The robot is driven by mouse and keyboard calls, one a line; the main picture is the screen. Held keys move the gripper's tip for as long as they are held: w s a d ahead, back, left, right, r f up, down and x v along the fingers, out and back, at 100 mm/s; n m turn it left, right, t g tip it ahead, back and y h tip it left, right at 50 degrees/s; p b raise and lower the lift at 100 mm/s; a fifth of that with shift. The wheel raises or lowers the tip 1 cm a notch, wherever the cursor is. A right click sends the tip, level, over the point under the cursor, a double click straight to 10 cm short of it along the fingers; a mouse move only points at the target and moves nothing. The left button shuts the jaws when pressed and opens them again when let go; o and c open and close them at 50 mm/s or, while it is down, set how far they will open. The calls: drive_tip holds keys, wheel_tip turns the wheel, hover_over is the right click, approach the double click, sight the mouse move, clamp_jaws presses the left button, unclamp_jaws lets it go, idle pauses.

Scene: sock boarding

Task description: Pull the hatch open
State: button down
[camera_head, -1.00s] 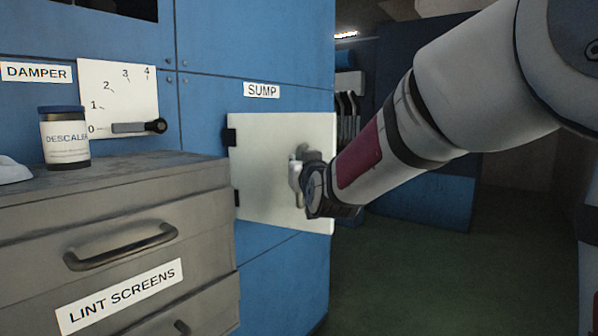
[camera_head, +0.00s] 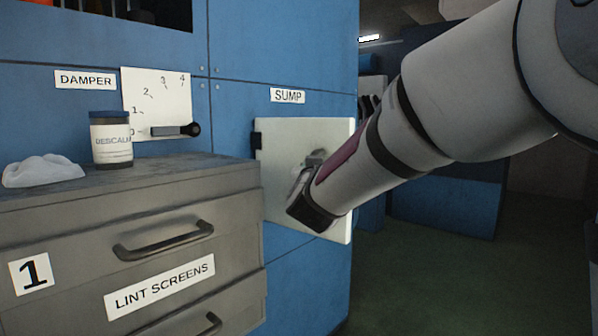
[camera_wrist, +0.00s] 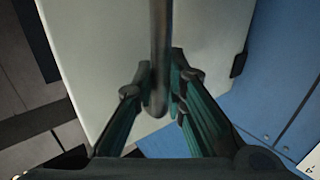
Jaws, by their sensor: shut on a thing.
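The hatch (camera_head: 280,140) is a pale square panel under the SUMP label on the blue cabinet. Its hinges are on its left side. It appears slightly ajar, its right edge standing out from the cabinet. In the wrist view the hatch (camera_wrist: 100,50) fills the middle. The handle (camera_wrist: 160,45) is a grey bar standing out from it. My gripper (camera_wrist: 160,82) has its green-sided fingers on both sides of the handle, shut on it. In the head view my wrist mostly hides the handle and the fingers.
A grey drawer unit (camera_head: 190,275) stands left of the hatch, close to its hinge side. On it are a descaler jar (camera_head: 111,140) and a white lump (camera_head: 42,171). A damper lever (camera_head: 175,131) is above. Open green floor (camera_head: 420,270) lies to the right.

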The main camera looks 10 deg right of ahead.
drive_tip(key=shift+a+r, duration=0.2)
drive_tip(key=shift+a, duration=0.35)
drive_tip(key=c, duration=1.7)
unclamp_jaws()
drive_tip(key=shift+w, duration=0.1)
drive_tip(key=shift+o, duration=0.5)
drive_tip(key=shift+d+f, duration=0.1)
drive_tip(key=shift+d, duration=0.1)
drive_tip(key=s+a, duration=0.2)
drive_tip(key=s, duration=0.9)
drive_tip(key=shift+s+a, duration=0.15)
drive_tip(key=shift+s, duration=0.25)
drive_tip(key=shift+f, duration=0.1)
